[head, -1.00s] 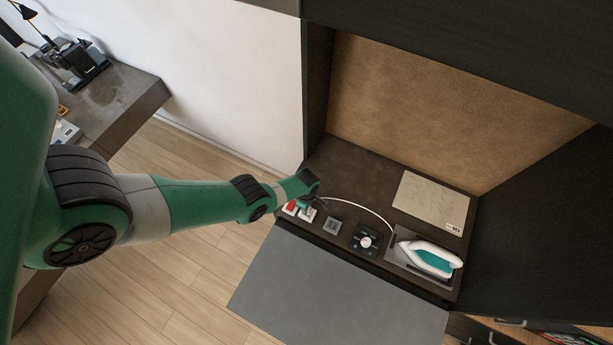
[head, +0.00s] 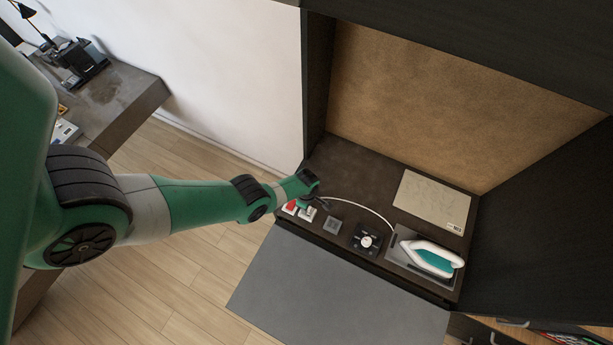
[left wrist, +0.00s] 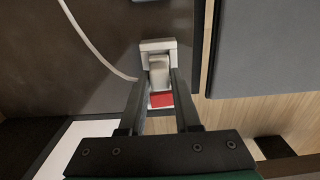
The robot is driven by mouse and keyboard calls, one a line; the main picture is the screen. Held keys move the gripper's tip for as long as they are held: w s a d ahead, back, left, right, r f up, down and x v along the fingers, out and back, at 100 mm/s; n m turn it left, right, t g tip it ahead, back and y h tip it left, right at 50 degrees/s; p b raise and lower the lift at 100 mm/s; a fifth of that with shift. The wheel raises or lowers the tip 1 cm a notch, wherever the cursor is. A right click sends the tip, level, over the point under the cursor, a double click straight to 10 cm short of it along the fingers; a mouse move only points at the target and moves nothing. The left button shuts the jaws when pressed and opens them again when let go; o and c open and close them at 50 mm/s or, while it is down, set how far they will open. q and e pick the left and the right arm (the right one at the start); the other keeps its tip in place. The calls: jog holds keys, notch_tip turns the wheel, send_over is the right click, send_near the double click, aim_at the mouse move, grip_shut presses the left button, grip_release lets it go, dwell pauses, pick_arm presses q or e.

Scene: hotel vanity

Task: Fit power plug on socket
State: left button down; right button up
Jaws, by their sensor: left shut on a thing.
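My left gripper (left wrist: 160,82) is shut on the pale power plug (left wrist: 159,72), which sits between its two fingers in the left wrist view. The plug is over a white socket block (left wrist: 157,45) with a red part (left wrist: 161,99) at its near end. Whether the plug is seated or just above the socket I cannot tell. In the head view my left gripper (head: 318,200) is at the left end of the dark counter, right over the socket block (head: 307,213); the plug is mostly hidden there. A white cord (head: 365,207) curves from the gripper to the iron. My right gripper is not in view.
A white and teal iron (head: 432,259) rests on a grey plate at the right of the counter. A black device with a round dial (head: 367,241) and a small grey square (head: 332,224) lie between. A beige board (head: 431,202) lies behind.

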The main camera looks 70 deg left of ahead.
pick_arm(q)
jog(key=shift+f+b, duration=1.05)
jog(key=shift+f, duration=0.05)
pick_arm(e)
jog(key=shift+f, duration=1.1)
pick_arm(q)
jog(key=c, duration=0.5)
grip_release()
jog(key=shift+c, duration=0.2)
jog(key=shift+r, duration=0.15)
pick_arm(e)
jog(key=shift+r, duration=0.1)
